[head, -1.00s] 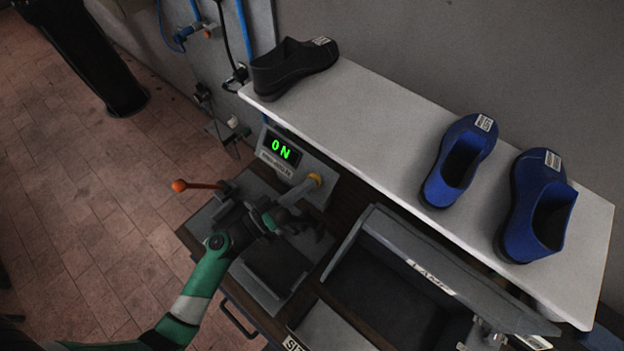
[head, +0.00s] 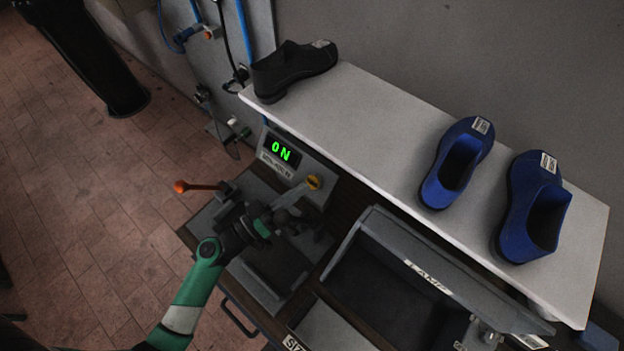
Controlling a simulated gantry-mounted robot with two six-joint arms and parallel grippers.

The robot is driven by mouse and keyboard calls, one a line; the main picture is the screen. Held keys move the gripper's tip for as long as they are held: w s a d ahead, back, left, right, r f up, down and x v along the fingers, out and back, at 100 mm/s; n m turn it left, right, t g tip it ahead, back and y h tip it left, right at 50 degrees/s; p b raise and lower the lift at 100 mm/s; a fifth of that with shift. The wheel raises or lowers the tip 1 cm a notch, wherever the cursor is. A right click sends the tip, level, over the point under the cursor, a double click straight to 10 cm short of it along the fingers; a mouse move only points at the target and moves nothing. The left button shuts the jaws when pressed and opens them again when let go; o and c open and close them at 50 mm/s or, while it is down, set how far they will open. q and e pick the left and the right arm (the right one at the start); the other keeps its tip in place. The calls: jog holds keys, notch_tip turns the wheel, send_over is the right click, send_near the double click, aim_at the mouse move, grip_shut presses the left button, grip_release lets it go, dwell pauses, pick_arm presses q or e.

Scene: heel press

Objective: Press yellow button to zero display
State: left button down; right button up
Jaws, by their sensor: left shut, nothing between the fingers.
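The yellow button (head: 314,182) sits on the sloped face of a grey control box. The display (head: 281,151) on the same box shows "ON" in green. My left gripper (head: 308,202) is shut and empty, its tip just below the yellow button in the picture. I cannot tell whether the tip touches the button. My left arm comes in from the lower left with green and white links. My right gripper is not in view.
A lever with an orange knob (head: 180,187) sticks out left of the press. A white shelf (head: 370,130) behind holds a black shoe (head: 290,70) and two blue shoes (head: 459,163).

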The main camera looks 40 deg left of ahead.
pick_arm(q)
jog(key=s+r, duration=0.1)
jog(key=s+r+p, duration=0.1)
jog(key=s, duration=0.1)
jog(key=shift+s+d+r, duration=0.1)
jog(key=shift+d+r, duration=0.05)
dwell(0.9)
